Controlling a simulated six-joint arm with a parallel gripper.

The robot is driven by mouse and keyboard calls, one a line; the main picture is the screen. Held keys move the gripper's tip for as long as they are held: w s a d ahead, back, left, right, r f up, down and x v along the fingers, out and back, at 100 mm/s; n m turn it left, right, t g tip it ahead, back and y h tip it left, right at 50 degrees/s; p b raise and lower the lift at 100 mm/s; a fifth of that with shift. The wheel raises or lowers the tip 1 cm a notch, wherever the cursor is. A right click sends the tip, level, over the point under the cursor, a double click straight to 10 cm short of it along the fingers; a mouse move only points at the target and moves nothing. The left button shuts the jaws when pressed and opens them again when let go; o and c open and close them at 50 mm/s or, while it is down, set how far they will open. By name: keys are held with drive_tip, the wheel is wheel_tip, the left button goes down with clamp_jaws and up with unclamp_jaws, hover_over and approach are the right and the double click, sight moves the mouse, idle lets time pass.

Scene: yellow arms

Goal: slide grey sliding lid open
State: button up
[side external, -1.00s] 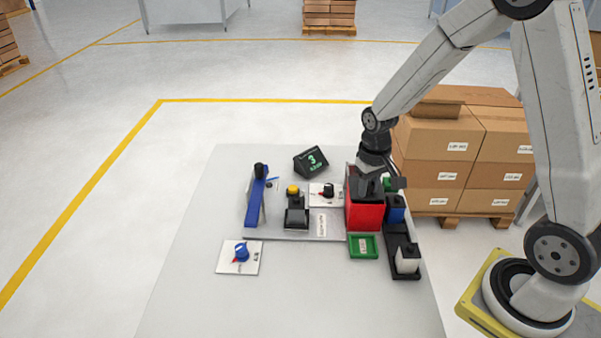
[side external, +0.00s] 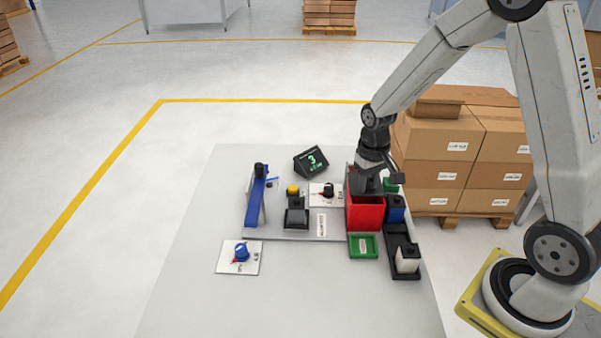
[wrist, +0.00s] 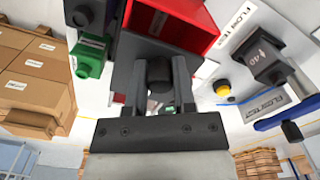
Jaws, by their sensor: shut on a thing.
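The red box (side external: 366,217) stands at the right of the work panel in the side external view; part of its top is open on the near side. The dark grey sliding lid (wrist: 125,72) lies across the rest of the top in the wrist view. My gripper (wrist: 160,80) is shut on the lid's black knob (wrist: 159,72), with one finger on each side. The red box's open part (wrist: 200,18) shows above the lid in the wrist view. In the side external view my gripper (side external: 367,186) hides most of the lid.
A green tray (side external: 363,246) lies in front of the box. A black rack (side external: 403,262) with a white block and a blue block (side external: 395,211) stand close on the right. A black switch, yellow button (side external: 293,190) and blue lever (side external: 256,203) are to the left.

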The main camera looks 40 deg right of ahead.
drive_tip(key=shift+d, duration=0.15)
drive_tip(key=shift+w+d, duration=0.3)
drive_tip(key=shift+w, duration=0.1)
drive_tip(key=shift+w+d, duration=0.1)
idle(0.6)
drive_tip(key=shift+w+d, duration=0.35)
drive_tip(key=shift+d, duration=0.05)
drive_tip(key=shift+w+d, duration=0.1)
drive_tip(key=shift+w, duration=0.05)
idle(0.4)
drive_tip(key=shift+w+d, duration=0.5)
idle(0.4)
drive_tip(key=shift+w+d, duration=0.25)
drive_tip(key=shift+d, duration=0.05)
drive_tip(key=shift+w+d, duration=0.1)
drive_tip(key=shift+d, duration=0.05)
idle(0.5)
